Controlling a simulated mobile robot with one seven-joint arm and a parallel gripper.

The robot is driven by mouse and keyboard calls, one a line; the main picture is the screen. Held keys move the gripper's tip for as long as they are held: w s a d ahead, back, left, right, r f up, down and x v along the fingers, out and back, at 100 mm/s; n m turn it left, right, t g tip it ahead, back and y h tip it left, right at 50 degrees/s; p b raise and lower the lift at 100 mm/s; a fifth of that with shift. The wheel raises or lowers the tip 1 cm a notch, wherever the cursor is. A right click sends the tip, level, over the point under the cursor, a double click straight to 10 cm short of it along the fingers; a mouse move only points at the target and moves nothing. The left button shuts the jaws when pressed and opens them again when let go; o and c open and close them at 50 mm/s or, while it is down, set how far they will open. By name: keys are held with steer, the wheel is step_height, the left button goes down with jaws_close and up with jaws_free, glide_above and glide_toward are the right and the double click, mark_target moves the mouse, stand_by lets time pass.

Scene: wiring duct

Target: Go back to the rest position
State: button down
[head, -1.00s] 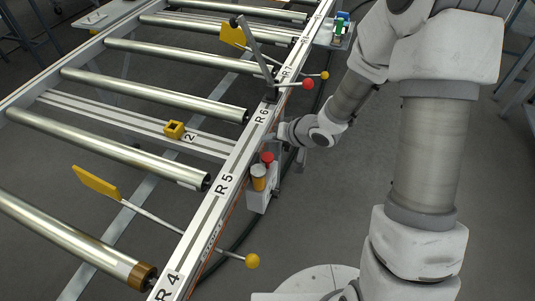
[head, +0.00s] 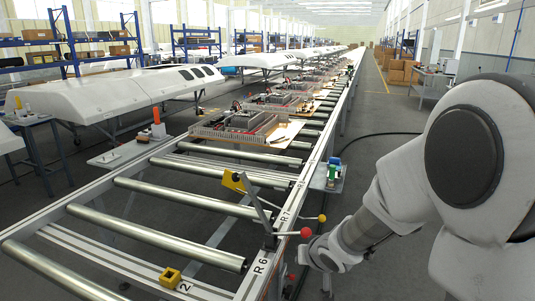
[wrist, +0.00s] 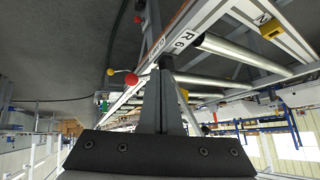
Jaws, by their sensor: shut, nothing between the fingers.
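My gripper (wrist: 162,78) shows in the wrist view with its two dark fingers pressed together and nothing between them. In the head view my arm reaches down beside the right rail of the roller conveyor (head: 130,232), near the R6 and R7 marks. My fingers are not clearly visible there. A lever with a red ball (head: 306,232) and a rod with a yellow ball (head: 321,218) stick out from the rail just above my wrist. The red ball (wrist: 131,79) and yellow ball (wrist: 110,71) also show left of my fingers in the wrist view.
A yellow block (head: 170,277) sits on the crossbar marked 2. A yellow plate (head: 234,181) stands over the rollers. Panels with ducts and parts (head: 246,126) lie farther along the conveyor. A small side shelf (head: 328,178) juts from the rail. The floor aisle at right is mostly clear.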

steer(key=s+d+r+m+h+p, duration=0.1)
steer(key=s+d+r+h+p, duration=0.1)
steer(key=s+d+r, duration=0.45)
steer(key=s+d+r+h+p, duration=0.1)
steer(key=s+r+h+p, duration=0.15)
steer(key=r, duration=0.75)
steer(key=s+a+r+g+y+p, duration=0.1)
steer(key=s+r+p, duration=0.1)
steer(key=s+r, duration=0.2)
steer(key=s+a+r+g+y+p, duration=0.1)
steer(key=s+r, duration=0.3)
steer(key=s, duration=0.7)
steer(key=shift+s+n+p, duration=0.3)
steer(key=shift+n+p, duration=0.05)
steer(key=shift+n, duration=0.05)
